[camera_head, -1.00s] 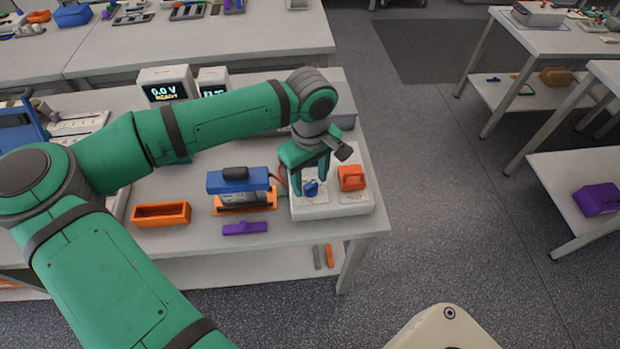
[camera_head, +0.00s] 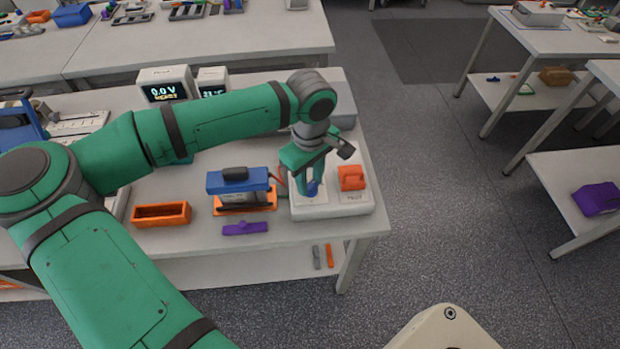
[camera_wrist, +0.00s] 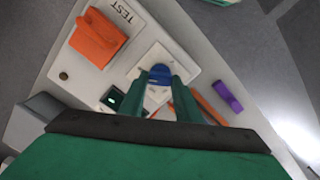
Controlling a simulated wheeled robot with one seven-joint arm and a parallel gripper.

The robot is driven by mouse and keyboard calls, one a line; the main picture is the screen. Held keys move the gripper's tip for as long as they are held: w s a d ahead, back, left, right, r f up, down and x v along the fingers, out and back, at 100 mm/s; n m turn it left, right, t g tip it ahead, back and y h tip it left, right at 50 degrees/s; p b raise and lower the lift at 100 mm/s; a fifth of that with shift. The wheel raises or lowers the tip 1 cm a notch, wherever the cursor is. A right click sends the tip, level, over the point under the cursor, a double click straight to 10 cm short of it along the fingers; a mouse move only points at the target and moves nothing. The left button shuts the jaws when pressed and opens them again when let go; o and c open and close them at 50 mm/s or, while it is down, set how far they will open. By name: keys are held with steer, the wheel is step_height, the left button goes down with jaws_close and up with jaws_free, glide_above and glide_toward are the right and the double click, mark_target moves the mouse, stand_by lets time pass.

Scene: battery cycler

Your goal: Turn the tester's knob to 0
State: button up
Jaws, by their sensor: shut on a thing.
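The tester (camera_head: 335,206) is a white box near the right front corner of the bench. Its blue knob (camera_head: 312,188) is mostly hidden by my fingers in the head view. My gripper (camera_head: 310,187) points down over the knob and is shut on it. In the wrist view, the blue knob (camera_wrist: 161,75) sits between the tips of my gripper (camera_wrist: 160,78). The markings around the knob are too small to read, so its setting cannot be told.
An orange switch (camera_head: 351,177) stands on the tester, right of the knob. Left of the tester is a blue-topped clamp holder (camera_head: 238,181) on an orange base. A purple piece (camera_head: 245,228) and an orange tray (camera_head: 161,214) lie near the front edge. A display (camera_head: 165,89) reads 0.0 V.

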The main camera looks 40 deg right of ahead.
steer(key=n, duration=0.6)
steer(key=shift+w, duration=0.1)
steer(key=n, duration=0.5)
steer(key=shift+n, duration=0.3)
steer(key=n, duration=0.5)
steer(key=shift+a, duration=0.1)
steer(key=n, duration=0.6)
steer(key=shift+n, duration=0.3)
steer(key=o, duration=1)
steer(key=shift+o, duration=0.2)
steer(key=shift+r, duration=0.1)
